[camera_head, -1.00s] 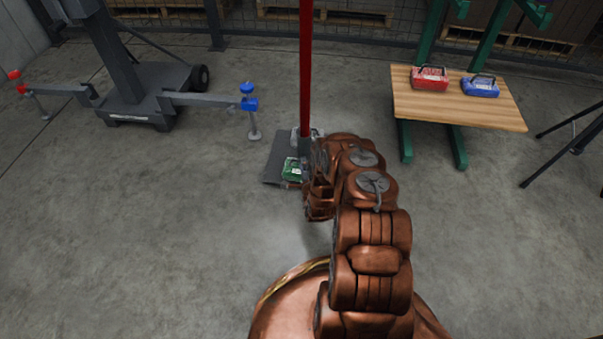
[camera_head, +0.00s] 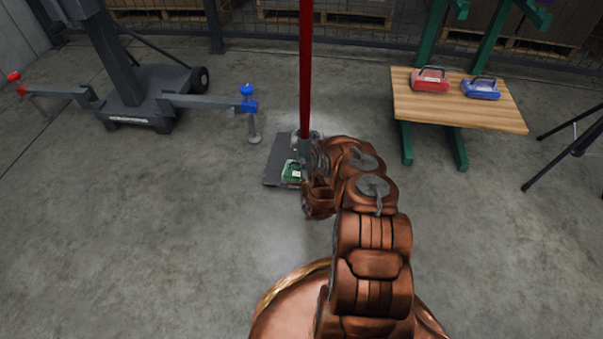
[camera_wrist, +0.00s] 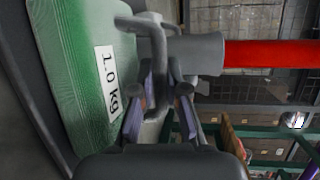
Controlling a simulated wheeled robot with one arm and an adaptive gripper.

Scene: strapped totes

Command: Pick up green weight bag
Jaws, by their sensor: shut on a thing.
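The green weight bag (camera_head: 291,171) sits on the dark base plate of a red pole, partly hidden by my arm. In the wrist view the bag (camera_wrist: 82,65) fills the left side, with a white "1.0 kg" label and a grey handle (camera_wrist: 157,40) on its side facing me. My gripper (camera_wrist: 160,100) is shut on the bag's handle. In the head view the fingertips are hidden behind my wrist.
The red pole (camera_head: 305,70) rises from the grey base plate (camera_head: 274,172) right beside my gripper. A wooden table (camera_head: 455,112) at right holds a red bag (camera_head: 430,80) and a blue bag (camera_head: 481,88). A grey stand (camera_head: 130,105) is at left.

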